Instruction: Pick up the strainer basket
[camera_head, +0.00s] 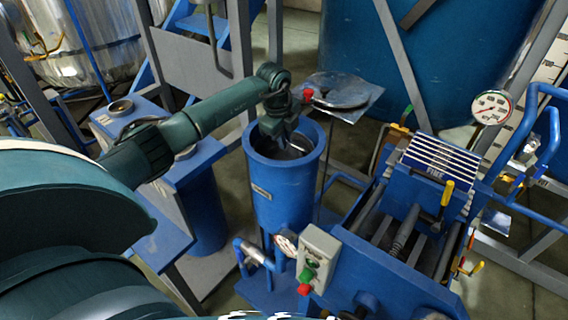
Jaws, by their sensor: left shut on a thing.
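A blue cylindrical strainer housing (281,202) stands upright in the middle with its top open. The strainer basket (297,149) shows only as a dark grey metallic part inside the mouth; its rest is hidden by the housing wall and my gripper. My left gripper (277,137) points down into the mouth, and its fingers are shut on the basket. The exact grip point is too small to make out. My right gripper is not in view.
A round metal lid (343,92) on a flat plate stands swung aside behind the housing, with a red knob (308,94). A control box (317,257) sits in front. A blue filter-press-like machine (410,215) stands to the right. A blue table (186,165) is at left.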

